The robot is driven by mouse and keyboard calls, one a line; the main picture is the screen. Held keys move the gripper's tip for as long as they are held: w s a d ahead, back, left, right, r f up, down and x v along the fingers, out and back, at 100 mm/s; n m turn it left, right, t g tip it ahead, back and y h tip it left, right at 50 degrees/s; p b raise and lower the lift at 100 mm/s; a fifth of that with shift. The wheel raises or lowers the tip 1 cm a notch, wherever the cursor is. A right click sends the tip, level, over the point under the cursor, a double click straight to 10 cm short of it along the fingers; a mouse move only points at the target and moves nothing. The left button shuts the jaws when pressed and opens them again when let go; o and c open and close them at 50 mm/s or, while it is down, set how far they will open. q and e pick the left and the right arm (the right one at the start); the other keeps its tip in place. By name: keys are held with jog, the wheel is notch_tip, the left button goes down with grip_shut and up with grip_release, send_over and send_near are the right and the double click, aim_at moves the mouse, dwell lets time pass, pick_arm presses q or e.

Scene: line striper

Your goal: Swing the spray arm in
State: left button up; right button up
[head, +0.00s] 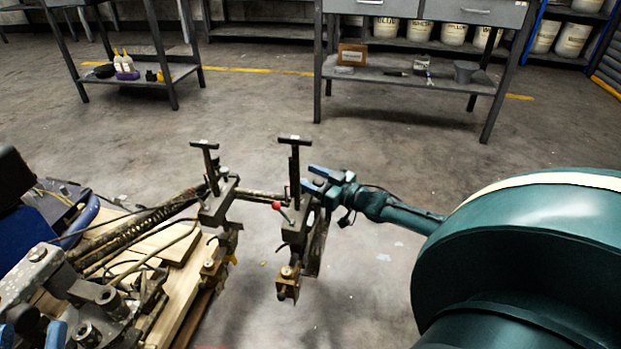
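The line striper (35,275) fills the lower left, dirty and paint-spattered. Its spray arm (262,194) reaches out to the right over the floor. It carries two clamp blocks with upright T-handles (294,165), a red-knobbed lever (279,208) and hanging spray heads (288,283). My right gripper (313,180) is at the arm's outer end, beside the outer clamp. Its two blue fingers point left and stand apart, with no clear grip on anything. Blue parts at the lower left corner look like my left gripper (40,329); it is cut off and its fingers are unclear.
A grey workbench (340,98) with a lower shelf stands at the back, and a smaller table (170,96) at back left holds bottles. White buckets (453,34) line the rear shelves. The concrete floor between is clear. Wooden boards (182,283) lie on the striper's near side.

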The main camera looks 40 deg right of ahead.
aim_at(322, 182)
jog(key=shift+s, duration=0.1)
pick_arm(q)
jog(key=shift+s, duration=0.1)
pick_arm(e)
jog(key=shift+s+d, duration=0.1)
jog(key=shift+s, duration=0.25)
jog(key=p+v, duration=0.2)
jog(key=shift+s, duration=0.4)
pick_arm(q)
jog(key=shift+s+a+f+n+g+y+p, duration=0.1)
jog(key=shift+s+f+n+g+y+p, duration=0.2)
jog(key=shift+f+y+p, duration=0.4)
jog(key=shift+s+a+f+n+g+y+p, duration=0.15)
jog(key=shift+f+g+y+p, duration=0.25)
jog(key=shift+p, duration=0.55)
pick_arm(e)
jog(key=v, duration=0.9)
jog(key=shift+s+d, duration=0.25)
jog(key=shift+s, duration=0.05)
pick_arm(q)
jog(key=shift+d, duration=0.1)
